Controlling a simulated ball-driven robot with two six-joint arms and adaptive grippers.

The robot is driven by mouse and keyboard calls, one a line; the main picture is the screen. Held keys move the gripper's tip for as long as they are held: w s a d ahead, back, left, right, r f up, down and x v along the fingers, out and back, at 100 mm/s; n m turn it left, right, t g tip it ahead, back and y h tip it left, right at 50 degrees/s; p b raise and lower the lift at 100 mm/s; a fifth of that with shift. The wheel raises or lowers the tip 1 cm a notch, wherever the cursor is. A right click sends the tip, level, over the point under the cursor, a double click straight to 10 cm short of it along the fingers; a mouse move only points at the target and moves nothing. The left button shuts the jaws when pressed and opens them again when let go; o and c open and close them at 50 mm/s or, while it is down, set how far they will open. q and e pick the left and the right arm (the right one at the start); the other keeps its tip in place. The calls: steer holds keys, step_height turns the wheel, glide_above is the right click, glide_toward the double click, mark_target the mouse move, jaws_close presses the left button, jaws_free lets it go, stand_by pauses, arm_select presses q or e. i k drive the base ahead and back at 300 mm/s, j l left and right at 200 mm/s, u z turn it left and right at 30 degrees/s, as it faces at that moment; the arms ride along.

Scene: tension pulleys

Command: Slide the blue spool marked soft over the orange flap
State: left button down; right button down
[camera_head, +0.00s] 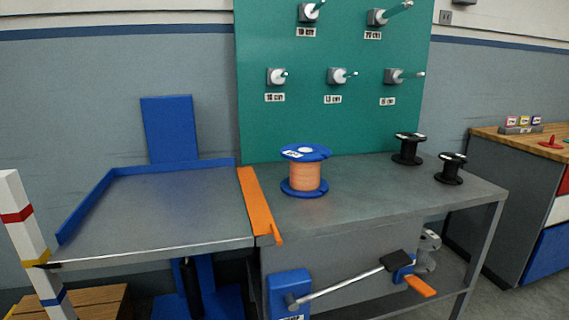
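The blue spool (304,170) stands upright on the grey table, just right of the orange flap. It has blue end discs and an orange winding, with a small white label on top that is too small to read. The orange flap (259,205) is a long strip lying along the table's left edge, between it and the grey lift platform (160,215). The spool and flap look close but apart. Neither of my grippers is in view.
Two black spools (408,148) stand at the table's (375,195) back right. A green board (335,125) with labelled pegs rises behind. The platform has a blue rim at left and back and is empty. A striped post (30,240) stands at its left.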

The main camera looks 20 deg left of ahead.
mark_target(304, 180)
steer(key=i+j+z, duration=0.1)
steer(key=i+j, duration=0.65)
steer(key=j, duration=0.1)
